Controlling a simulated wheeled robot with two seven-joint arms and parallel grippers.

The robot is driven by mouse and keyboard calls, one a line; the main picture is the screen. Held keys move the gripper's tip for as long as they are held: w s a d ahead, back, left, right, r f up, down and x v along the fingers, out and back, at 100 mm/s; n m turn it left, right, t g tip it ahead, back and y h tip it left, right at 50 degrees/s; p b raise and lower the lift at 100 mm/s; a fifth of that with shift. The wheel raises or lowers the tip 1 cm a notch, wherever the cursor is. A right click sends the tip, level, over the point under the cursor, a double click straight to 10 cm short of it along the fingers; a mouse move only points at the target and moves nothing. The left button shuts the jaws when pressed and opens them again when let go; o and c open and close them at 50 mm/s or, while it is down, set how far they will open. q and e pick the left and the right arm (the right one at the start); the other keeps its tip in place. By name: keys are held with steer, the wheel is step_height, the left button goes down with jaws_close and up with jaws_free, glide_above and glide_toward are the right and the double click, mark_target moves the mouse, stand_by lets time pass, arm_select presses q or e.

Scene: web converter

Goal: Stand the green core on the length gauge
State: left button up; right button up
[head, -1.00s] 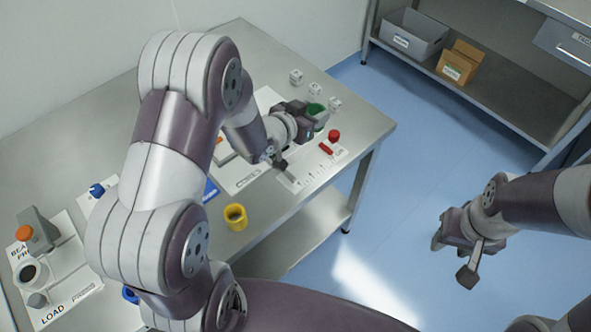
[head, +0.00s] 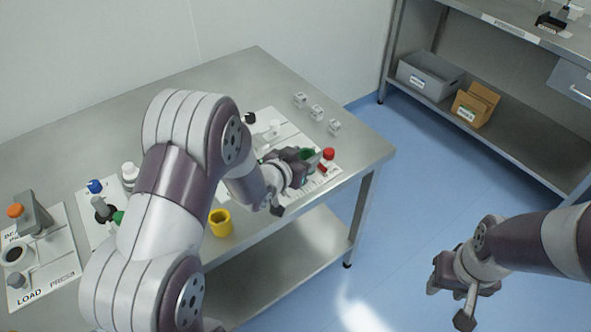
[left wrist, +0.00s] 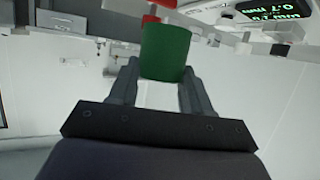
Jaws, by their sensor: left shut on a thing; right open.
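In the head view my left gripper (head: 297,164) is over the right part of the table, shut on the green core (head: 308,154). The left wrist view shows the green core (left wrist: 166,52) between the two fingers, its body standing out past their tips. The length gauge appears to be the white plate (head: 331,172) with tick marks and red parts (head: 328,154) near the table's right edge; my gripper hides part of it. I cannot tell whether the core touches it. My right gripper (head: 462,283) is open and empty over the floor, off the table.
A yellow cup (head: 220,223) stands near the table's front edge. Several small white blocks (head: 317,112) line the back right. A white load plate (head: 52,283) with fixtures lies at the far left. A shelf at right holds a grey bin (head: 430,73) and a cardboard box (head: 474,104).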

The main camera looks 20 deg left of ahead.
arm_select(q)
steer(key=shift+w+a+f, duration=0.2)
steer(key=shift+a+f, duration=0.15)
steer(key=shift+a, duration=0.15)
steer(key=shift+w+a+f, duration=0.2)
steer(key=shift+a+f, duration=0.15)
steer(key=shift+a, duration=0.1)
step_height(320, 180, down, 4)
steer(key=shift+r, duration=0.1)
steer(key=shift+f+b, duration=0.2)
steer(key=shift+b, duration=0.15)
steer(key=o, duration=1)
steer(key=shift+o, duration=0.2)
steer(key=shift+r, duration=0.15)
